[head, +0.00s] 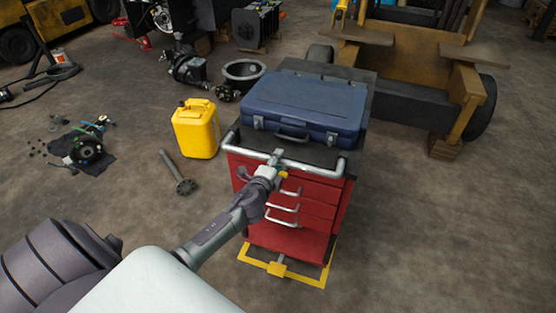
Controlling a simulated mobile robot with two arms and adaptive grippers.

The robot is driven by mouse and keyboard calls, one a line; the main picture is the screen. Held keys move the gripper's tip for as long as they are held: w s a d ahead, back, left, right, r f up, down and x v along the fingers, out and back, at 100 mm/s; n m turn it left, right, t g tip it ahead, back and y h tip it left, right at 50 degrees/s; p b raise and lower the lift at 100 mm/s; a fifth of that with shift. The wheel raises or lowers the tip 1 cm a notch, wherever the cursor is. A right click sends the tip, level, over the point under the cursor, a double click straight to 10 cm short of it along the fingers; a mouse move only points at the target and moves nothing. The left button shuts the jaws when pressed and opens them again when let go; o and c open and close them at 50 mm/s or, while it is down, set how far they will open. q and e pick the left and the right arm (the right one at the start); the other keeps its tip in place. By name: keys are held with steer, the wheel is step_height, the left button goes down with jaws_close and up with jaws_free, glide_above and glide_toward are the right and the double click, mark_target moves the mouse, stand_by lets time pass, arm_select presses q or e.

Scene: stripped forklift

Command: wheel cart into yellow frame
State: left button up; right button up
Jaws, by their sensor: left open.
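The red tool cart (319,212) stands upright in the middle of the head view. It has several drawers with silver pulls, a dark top and a silver push bar (318,166) along its near edge. The yellow frame (305,280) lies on the floor at the cart's foot. Its near side and part of its right side show; the cart hides the rest, so I cannot tell how the wheels sit in it. My left gripper (277,158) is open at the push bar, in front of the upper drawers; contact is unclear. My right gripper is out of view.
A blue case (305,104) lies on the cart top. A yellow jerrycan (196,130) and a metal shaft (179,174) are on the floor to the left. The stripped forklift (405,65) stands behind. The floor at the lower right is clear.

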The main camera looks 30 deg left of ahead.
arm_select(q)
steer(key=shift+w+f, duration=0.1)
steer(key=shift+w, duration=0.35)
steer(key=shift+c, duration=0.2)
jaws_close()
